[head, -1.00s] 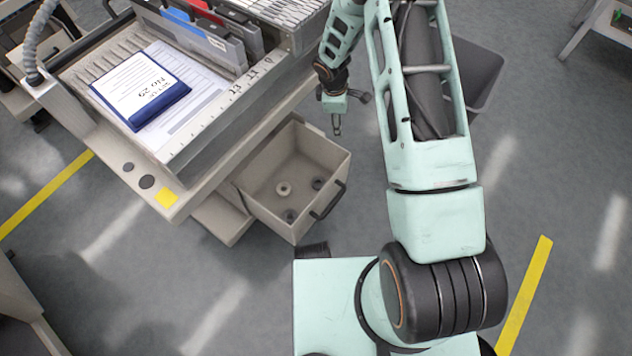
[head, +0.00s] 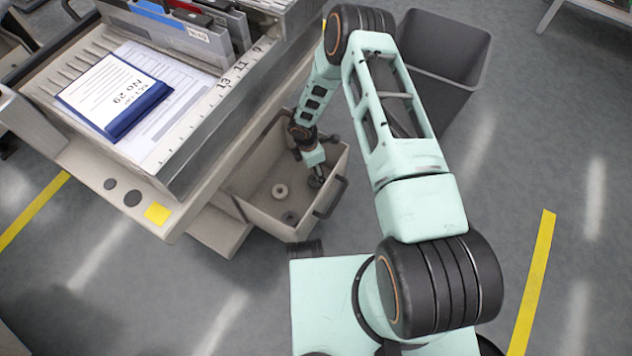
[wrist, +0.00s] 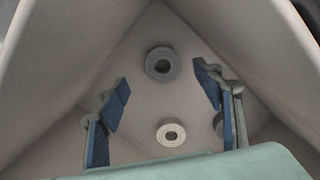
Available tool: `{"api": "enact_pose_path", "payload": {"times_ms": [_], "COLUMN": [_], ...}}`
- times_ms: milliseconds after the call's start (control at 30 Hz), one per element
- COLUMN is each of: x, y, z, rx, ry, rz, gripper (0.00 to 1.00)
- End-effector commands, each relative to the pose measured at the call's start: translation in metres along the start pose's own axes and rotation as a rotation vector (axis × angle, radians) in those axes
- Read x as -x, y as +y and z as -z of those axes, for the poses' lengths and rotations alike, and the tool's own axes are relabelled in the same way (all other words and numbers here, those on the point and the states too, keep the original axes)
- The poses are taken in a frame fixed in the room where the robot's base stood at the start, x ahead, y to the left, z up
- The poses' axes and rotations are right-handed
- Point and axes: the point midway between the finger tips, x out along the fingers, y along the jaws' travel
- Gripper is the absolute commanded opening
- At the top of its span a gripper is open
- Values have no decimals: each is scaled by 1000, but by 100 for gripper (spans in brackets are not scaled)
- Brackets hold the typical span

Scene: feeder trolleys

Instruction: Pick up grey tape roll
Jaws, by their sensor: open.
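A grey tape roll (wrist: 149,60) lies flat near a corner of the open drawer (head: 243,199). In the wrist view it sits between and beyond my gripper's fingertips, apart from them. A second darker grey roll (wrist: 218,124) is partly hidden behind the right finger; I cannot tell which one the task means. A pale beige roll (wrist: 161,131) lies nearer the bottom of that view, and also shows in the head view (head: 275,193). My gripper (wrist: 163,85) is open and empty, pointing down into the drawer; in the head view it hides part of one dark roll (head: 315,183).
The drawer's walls stand close around my gripper, with a dark handle (head: 331,197) on its front. The trolley top (head: 190,135) with binders and a blue clipboard (head: 117,95) overhangs at the left. A grey bin (head: 440,60) stands behind my arm.

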Motion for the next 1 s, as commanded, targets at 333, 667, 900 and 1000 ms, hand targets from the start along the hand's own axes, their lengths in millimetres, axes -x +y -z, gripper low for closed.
{"api": "enact_pose_path", "payload": {"times_ms": [333,667,900,1000], "x": [-32,-59,-58,-58], "y": [-3,-3,-3,-3], "z": [4,4,4,4], "rx": [-2,-1,-1,-1], "ry": [0,-1,-1,-1], "rz": [1,-2,-2,-2], "gripper": [61,61,46,35]}}
